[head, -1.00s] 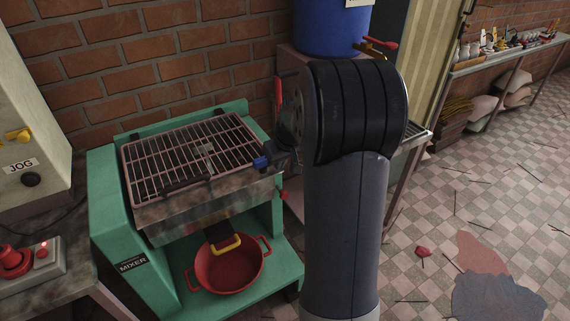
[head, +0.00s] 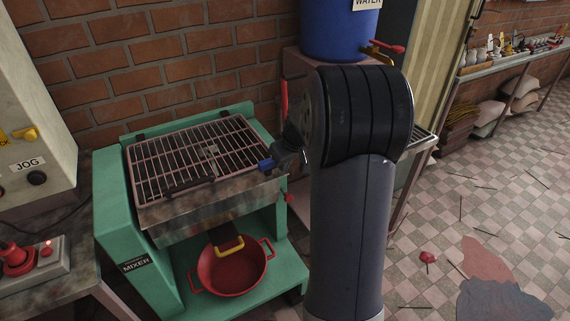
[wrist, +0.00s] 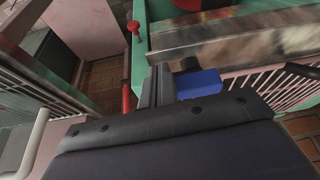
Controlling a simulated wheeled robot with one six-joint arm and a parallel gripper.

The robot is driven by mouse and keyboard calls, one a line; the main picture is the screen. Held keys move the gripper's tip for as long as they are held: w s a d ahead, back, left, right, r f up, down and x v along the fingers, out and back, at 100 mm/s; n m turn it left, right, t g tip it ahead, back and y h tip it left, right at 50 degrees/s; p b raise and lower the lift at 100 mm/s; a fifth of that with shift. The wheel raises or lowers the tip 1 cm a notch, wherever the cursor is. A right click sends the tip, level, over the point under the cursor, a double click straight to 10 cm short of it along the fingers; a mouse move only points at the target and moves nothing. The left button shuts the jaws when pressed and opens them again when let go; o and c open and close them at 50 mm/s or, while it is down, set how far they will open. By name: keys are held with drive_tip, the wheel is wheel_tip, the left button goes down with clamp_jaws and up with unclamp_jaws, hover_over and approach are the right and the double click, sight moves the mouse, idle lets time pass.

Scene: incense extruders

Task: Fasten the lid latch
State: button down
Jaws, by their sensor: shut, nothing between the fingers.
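The green mixer (head: 118,215) stands left of my arm. Its barred lid (head: 190,152) lies down over the metal trough (head: 215,203). A blue block, which looks like the latch handle (head: 266,164), sits at the lid's right side. It also shows in the wrist view (wrist: 203,84), right of the fingers. My gripper (wrist: 158,84) is shut and empty beside the blue block; whether they touch I cannot tell. In the head view my gripper (head: 284,157) is small and partly hidden by my arm. The latch's catch cannot be made out.
A red pan (head: 235,275) sits under the trough, and a red knob (head: 289,198) is on the mixer's right side. A blue water barrel (head: 335,28) stands behind my arm. A control box (head: 30,120) is at the left. The tiled floor at right is largely open.

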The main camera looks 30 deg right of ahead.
drive_tip(key=shift+w+d+n, duration=0.1)
drive_tip(key=shift+w+n, duration=0.05)
drive_tip(key=shift+n, duration=0.25)
drive_tip(key=shift+w+d+n+y+b, duration=0.15)
drive_tip(key=shift+w+n+y+b, duration=0.15)
drive_tip(key=shift+n, duration=0.3)
drive_tip(key=shift+w+d+n+y+b, duration=0.1)
drive_tip(key=shift+w+n+y+b, duration=0.15)
drive_tip(key=shift+n, duration=0.35)
drive_tip(key=n, duration=0.1)
drive_tip(key=w+n+y, duration=0.1)
drive_tip(key=shift+d+n+g, duration=0.1)
drive_tip(key=shift+n+g, duration=0.3)
drive_tip(key=w+n, duration=0.1)
drive_tip(key=n, duration=0.1)
drive_tip(key=n+g+y, duration=0.1)
drive_tip(key=shift+w+n, duration=0.35)
drive_tip(key=shift+n, duration=0.05)
drive_tip(key=shift+w+a, duration=0.15)
drive_tip(key=shift+a, duration=0.05)
drive_tip(key=shift+w, duration=0.15)
